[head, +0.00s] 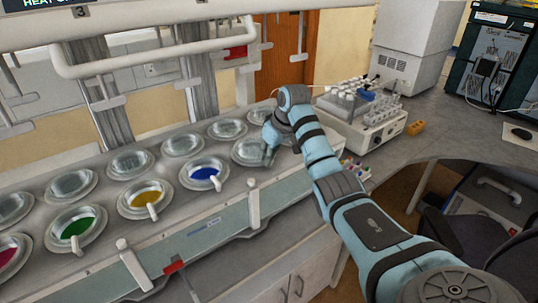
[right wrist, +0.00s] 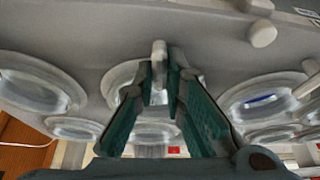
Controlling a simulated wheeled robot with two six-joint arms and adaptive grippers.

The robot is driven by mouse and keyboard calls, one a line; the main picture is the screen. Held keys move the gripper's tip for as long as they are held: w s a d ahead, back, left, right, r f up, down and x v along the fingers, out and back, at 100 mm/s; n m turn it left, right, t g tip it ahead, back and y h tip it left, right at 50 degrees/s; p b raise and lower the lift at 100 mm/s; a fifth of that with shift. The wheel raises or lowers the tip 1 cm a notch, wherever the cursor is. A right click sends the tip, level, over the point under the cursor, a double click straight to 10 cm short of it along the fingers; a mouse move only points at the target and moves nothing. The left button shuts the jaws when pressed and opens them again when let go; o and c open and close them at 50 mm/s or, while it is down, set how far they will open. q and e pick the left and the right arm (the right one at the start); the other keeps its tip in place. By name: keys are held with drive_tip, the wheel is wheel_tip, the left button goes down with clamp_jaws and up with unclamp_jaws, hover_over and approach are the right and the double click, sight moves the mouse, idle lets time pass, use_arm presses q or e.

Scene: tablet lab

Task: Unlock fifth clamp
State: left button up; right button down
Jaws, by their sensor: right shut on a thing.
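My right gripper (head: 268,158) reaches down over the fifth, clear vessel (head: 245,152) of the front row. In the right wrist view its teal fingers (right wrist: 161,68) are closed on the fifth clamp (right wrist: 159,50), a pale short handle at that vessel's rim. In the head view the gripper hides this clamp. Similar pale clamps lie at the rims of the blue vessel (head: 205,173), the yellow vessel (head: 143,195) and the green vessel (head: 70,221). A magenta vessel sits at the left edge. My left gripper is not in view.
A second row of clear vessels (head: 130,162) lies behind. Vertical rods and a white bar (head: 150,60) hang above. A vial rack instrument (head: 362,118) stands to the right on the grey bench. A pale lever (head: 254,207) rises at the front edge.

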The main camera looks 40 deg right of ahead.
drive_tip(key=n+y, duration=0.1)
drive_tip(key=n, duration=0.2)
drive_tip(key=shift+n+g, duration=0.3)
drive_tip(key=shift+n, duration=0.1)
drive_tip(key=shift+a+n+g+y, duration=0.1)
drive_tip(key=shift+n+g+y, duration=0.5)
drive_tip(key=shift+n, duration=1.4)
drive_tip(key=c, duration=1.7)
unclamp_jaws()
drive_tip(key=shift+s+r+t+y, duration=0.1)
drive_tip(key=shift+s+t+y, duration=0.1)
drive_tip(key=shift+t+y, duration=0.1)
drive_tip(key=shift+o, duration=0.2)
